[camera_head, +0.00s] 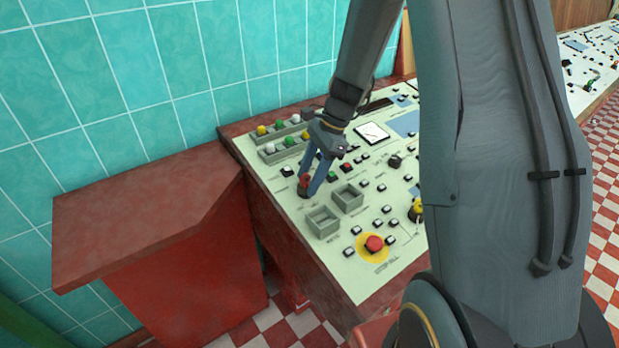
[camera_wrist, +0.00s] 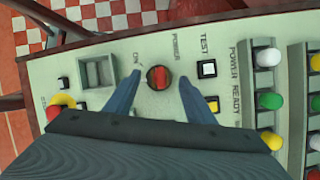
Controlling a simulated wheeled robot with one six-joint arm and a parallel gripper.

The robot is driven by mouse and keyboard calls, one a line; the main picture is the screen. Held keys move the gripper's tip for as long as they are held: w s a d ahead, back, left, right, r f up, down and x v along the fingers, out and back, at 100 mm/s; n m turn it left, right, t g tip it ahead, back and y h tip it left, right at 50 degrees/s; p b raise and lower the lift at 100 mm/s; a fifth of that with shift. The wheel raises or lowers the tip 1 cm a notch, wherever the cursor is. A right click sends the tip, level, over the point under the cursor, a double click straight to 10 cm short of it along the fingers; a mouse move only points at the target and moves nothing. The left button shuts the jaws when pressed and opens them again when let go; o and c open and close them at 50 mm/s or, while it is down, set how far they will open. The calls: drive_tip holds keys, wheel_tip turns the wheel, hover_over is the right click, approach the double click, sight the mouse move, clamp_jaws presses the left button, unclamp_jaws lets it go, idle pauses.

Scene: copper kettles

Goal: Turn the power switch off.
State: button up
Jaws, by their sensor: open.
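The power switch is a round red knob on a dark base (camera_wrist: 158,77), set in the pale control panel, with the labels "POWER" and "ON" printed beside it. In the head view the switch (camera_head: 304,183) shows partly behind the fingers. My gripper (camera_wrist: 159,79) is open, with one finger on either side of the knob. In the head view my gripper (camera_head: 311,180) points down at the panel. A visible gap lies between each finger and the knob in the wrist view. I cannot tell how far the fingertips are above the panel surface.
The control panel (camera_head: 340,258) carries several small buttons, two grey recessed boxes (camera_head: 323,221), rows of coloured lamps (camera_head: 285,142) and a red emergency button (camera_head: 374,243). A white-and-black "TEST" button (camera_wrist: 207,68) sits close to the switch. A red side desk (camera_head: 140,205) stands left.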

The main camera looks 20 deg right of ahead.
drive_tip(key=b+v, duration=0.1)
drive_tip(key=v, duration=0.6)
drive_tip(key=shift+r, duration=0.2)
drive_tip(key=s+a+n+h, duration=0.2)
drive_tip(key=s+n, duration=0.6)
drive_tip(key=s, duration=0.1)
drive_tip(key=s+a+f+n+t+h, duration=0.1)
drive_tip(key=s+n+h, duration=0.1)
drive_tip(key=s+n, duration=0.6)
drive_tip(key=shift+s+a+f+n+t+h, duration=0.3)
drive_tip(key=shift+s+a+n, duration=0.1)
drive_tip(key=shift+n, duration=0.3)
